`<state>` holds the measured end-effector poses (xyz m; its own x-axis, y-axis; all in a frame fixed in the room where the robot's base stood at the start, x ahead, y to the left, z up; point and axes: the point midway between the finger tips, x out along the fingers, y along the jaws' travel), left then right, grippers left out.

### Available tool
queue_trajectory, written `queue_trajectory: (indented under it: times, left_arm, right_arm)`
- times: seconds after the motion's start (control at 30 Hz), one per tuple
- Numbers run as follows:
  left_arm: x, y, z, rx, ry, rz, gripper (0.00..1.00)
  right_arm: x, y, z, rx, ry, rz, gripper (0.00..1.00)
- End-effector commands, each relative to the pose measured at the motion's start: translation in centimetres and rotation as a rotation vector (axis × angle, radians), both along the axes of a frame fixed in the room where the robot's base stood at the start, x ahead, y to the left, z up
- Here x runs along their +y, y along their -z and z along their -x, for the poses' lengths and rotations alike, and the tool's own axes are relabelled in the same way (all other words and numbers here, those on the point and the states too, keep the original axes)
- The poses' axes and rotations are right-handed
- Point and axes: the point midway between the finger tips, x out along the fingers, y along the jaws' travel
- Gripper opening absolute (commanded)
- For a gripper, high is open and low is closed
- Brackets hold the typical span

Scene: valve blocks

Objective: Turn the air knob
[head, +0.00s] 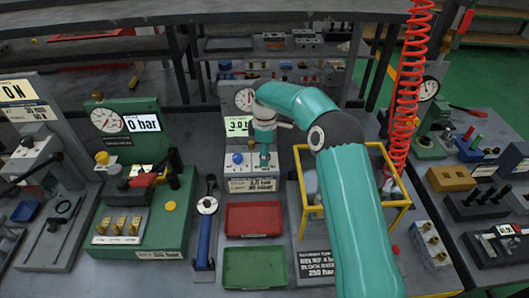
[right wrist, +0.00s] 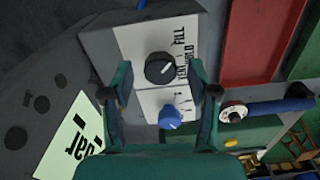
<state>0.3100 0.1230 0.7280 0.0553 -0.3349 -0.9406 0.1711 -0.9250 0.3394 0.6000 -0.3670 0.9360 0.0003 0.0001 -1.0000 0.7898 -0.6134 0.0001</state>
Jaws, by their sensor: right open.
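A valve block (head: 238,185) stands at the middle of the bench, with a round gauge and a "3.0 b…" display partly hidden by my right arm. In the right wrist view its white panel carries a black knob (right wrist: 160,68) by the words "FILL" and "HOLD", and a blue knob (right wrist: 169,117). The blue knob also shows in the head view (head: 237,158). No label reading "air" is legible. My right gripper (right wrist: 161,72) is open above the panel, its fingers on either side of the knobs, apart from them and empty. My left gripper is out of view.
A red tray (head: 253,219) and a green tray (head: 254,268) lie in front of the block. A blue-handled tool (head: 205,235) lies left of them. A green station (head: 138,205) reading "0 bar" stands left. A yellow frame (head: 301,200) stands close on the right, partly behind my arm.

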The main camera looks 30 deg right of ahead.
Motion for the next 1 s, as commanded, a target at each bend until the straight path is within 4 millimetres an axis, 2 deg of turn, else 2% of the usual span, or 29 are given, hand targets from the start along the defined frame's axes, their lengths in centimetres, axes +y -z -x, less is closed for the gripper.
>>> queue_trajectory:
  times: [0.17,0.2,0.53,0.77,1.0]
  left_arm:
    - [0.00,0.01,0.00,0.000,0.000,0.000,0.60]
    - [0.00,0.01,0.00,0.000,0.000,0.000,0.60]
    - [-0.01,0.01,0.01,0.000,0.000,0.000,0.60]
    - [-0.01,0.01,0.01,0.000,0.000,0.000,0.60]
    - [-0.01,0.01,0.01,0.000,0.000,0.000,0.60]
  right_arm:
    - [0.01,0.03,0.01,0.000,0.000,0.000,0.60]
    - [0.01,0.03,0.01,0.000,0.000,0.000,0.56]
    - [0.00,0.00,0.00,0.000,0.000,0.000,0.01]
    - [-0.02,-0.02,-0.01,-0.001,0.012,0.001,0.00]
    - [-0.05,-0.03,-0.04,-0.001,0.096,0.001,0.00]
